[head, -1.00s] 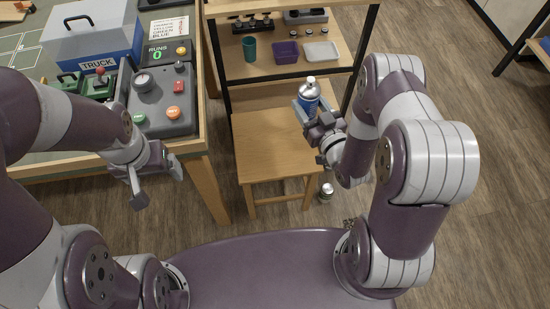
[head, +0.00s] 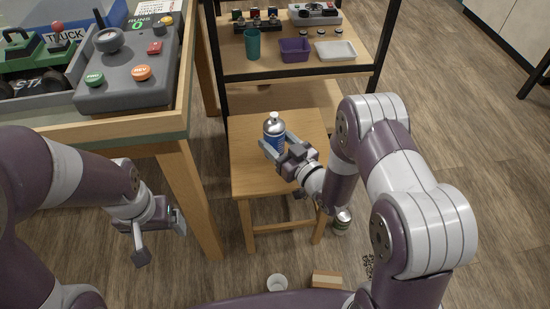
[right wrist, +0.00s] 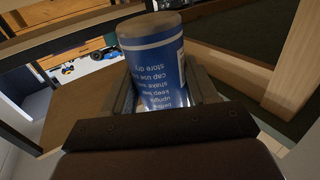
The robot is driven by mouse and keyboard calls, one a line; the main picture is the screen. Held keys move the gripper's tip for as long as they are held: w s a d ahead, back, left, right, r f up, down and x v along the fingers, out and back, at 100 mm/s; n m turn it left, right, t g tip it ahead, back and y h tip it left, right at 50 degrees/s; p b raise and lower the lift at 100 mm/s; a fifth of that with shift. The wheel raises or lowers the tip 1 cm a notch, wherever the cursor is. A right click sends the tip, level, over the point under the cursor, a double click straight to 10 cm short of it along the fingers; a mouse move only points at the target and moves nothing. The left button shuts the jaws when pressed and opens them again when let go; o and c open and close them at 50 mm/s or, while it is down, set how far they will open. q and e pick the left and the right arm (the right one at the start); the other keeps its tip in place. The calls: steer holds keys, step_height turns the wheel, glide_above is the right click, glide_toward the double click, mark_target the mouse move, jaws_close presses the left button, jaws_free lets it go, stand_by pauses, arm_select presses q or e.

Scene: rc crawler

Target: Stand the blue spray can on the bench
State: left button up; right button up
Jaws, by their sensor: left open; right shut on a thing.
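The blue spray can (head: 273,128), with a silver top and white cap, is upright in my right gripper (head: 277,150) in the head view. It shows over the wooden stool seat (head: 246,172); I cannot tell whether its base touches the seat. In the right wrist view the can (right wrist: 157,65) sits between the two fingers, its printed text upside down. My right gripper is shut on it. The wood-framed bench (head: 110,130) with the control box is at the left. My left gripper (head: 160,236) is open and empty, low beside the bench leg.
A grey control box (head: 130,75) and a green truck (head: 38,60) in a tray crowd the visible bench top. A shelf (head: 285,68) behind the stool holds a teal cup, purple bin and white tray. Another can (head: 342,220), a white cup (head: 277,282) and a box (head: 327,281) are on the floor.

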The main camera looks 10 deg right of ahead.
steer(key=shift+w+a+f, duration=0.25)
steer(key=shift+a+f, duration=0.05)
step_height(320, 180, down, 4)
steer(key=b, duration=0.2)
steer(key=shift+b, duration=0.4)
steer(key=shift+r, duration=0.2)
steer(key=shift+f, duration=0.25)
steer(key=o, duration=1.2)
steer(key=shift+r, duration=0.1)
